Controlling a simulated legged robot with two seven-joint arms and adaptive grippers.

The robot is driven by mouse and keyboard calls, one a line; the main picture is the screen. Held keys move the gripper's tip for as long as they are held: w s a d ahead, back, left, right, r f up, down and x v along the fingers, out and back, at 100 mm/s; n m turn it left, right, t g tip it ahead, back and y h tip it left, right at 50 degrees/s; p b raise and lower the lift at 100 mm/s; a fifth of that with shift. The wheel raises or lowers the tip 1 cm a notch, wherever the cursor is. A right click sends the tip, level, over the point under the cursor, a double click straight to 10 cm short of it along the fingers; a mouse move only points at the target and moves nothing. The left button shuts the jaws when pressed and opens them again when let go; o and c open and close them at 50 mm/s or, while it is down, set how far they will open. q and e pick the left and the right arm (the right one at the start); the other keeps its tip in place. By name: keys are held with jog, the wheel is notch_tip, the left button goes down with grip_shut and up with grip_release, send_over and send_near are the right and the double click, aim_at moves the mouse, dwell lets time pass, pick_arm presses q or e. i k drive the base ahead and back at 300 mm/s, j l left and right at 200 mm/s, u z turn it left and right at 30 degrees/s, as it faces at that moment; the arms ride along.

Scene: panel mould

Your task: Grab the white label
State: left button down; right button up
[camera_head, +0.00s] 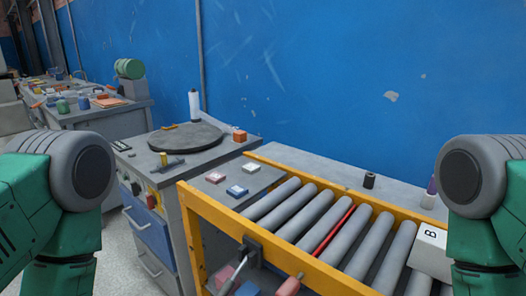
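No thing in view is clearly marked out as the white label. Two small pale-topped pieces, one with blue edges (237,191) and one with a white top (250,167), lie on the grey plate at the left end of the roller conveyor. A red-edged piece (215,177) lies beside them. A white box with a letter B (431,250) sits at the right of the rollers, partly hidden by my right arm. My green and grey arm parts show at both sides, but neither gripper is in view.
The roller conveyor (283,201) has a yellow frame and one red roller. A dark round turntable (187,138) is on the grey cabinet to its left. Tool handles stick up at the front edge.

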aim_at(251, 168)
jog(key=z, duration=0.35)
jog(key=i+j+z, duration=0.1)
jog(key=j+z, duration=1)
jog(key=z, duration=0.15)
